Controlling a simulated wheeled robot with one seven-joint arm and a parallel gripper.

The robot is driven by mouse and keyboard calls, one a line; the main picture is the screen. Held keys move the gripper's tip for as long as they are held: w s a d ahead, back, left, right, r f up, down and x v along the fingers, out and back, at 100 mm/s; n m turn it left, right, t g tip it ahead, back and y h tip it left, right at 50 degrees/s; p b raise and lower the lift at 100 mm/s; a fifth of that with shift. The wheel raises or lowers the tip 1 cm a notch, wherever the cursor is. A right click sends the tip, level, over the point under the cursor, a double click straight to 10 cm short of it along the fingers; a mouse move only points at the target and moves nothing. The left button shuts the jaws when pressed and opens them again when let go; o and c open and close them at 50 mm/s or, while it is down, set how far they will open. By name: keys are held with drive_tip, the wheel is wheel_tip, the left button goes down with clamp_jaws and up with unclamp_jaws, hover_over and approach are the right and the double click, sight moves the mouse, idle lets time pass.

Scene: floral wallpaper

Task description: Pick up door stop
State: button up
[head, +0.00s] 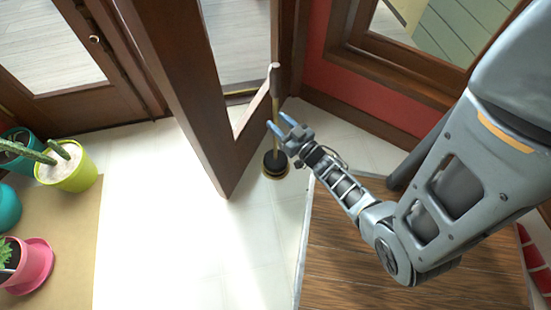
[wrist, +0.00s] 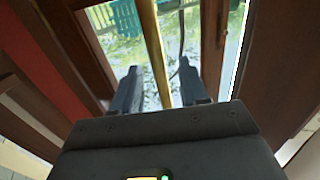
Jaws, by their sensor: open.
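The door stop stands upright on the white floor by the edge of the brown door in the head view. It has a round black base (head: 275,163), a thin gold pole and a wooden-looking handle (head: 275,80) on top. My gripper (head: 279,121) is open at the pole's mid-height, its blue fingertips pointing toward it. In the wrist view the gold pole (wrist: 154,45) runs between the two dark fingers of my gripper (wrist: 160,80), with gaps on both sides. I cannot tell how deep the pole lies between them.
The open brown door (head: 190,90) is just left of the pole. A red wall (head: 320,60) with a window frame is at right. A wooden surface (head: 340,265) lies under my arm. Potted plants (head: 70,168) stand at far left. The white floor (head: 160,220) between is clear.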

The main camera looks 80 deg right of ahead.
drive_tip(key=shift+x, duration=1.1)
drive_tip(key=shift+c, duration=0.3)
clamp_jaws()
drive_tip(key=shift+r, duration=0.2)
